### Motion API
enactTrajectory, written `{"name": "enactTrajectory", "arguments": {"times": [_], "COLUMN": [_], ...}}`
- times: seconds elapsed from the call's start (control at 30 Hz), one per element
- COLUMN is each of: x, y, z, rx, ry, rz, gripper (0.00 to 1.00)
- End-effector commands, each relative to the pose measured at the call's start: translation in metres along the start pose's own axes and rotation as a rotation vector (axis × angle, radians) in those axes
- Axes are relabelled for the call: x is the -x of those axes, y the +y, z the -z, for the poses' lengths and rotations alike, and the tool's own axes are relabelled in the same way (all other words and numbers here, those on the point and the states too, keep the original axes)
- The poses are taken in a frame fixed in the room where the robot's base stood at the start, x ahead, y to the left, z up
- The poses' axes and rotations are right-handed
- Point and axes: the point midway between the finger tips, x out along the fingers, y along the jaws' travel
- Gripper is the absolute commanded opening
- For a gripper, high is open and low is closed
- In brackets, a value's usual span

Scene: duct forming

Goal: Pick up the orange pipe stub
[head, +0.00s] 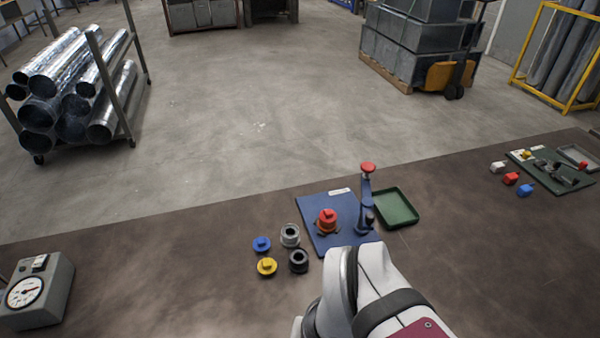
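An orange-red round piece (326,218), the only orange part I see and so likely the orange pipe stub, sits on a dark base on the blue board (312,240). A small darker raised part shows on its top. A blue upright post with a red knob (367,168) stands on the same board, just right of it. My white arm reaches in from the bottom edge, in front of the board. My gripper is not visible; only arm links show.
Left of the board lie a blue cap (262,244), a yellow cap (267,267), a grey ring (290,235) and a black ring (299,261). A green tray (413,220) is to its right. A gauge box (38,290) stands far left; the table between is clear.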

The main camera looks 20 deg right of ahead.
Motion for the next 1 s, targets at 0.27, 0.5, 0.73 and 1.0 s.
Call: {"name": "enactTrajectory", "arguments": {"times": [0.27, 0.5, 0.73, 1.0], "x": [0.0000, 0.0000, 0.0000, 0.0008], "y": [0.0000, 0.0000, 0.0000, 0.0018], "z": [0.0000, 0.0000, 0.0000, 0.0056], "rx": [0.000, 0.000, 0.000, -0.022], "ry": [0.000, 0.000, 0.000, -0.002], "rz": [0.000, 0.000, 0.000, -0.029], "gripper": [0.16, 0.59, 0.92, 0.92]}}
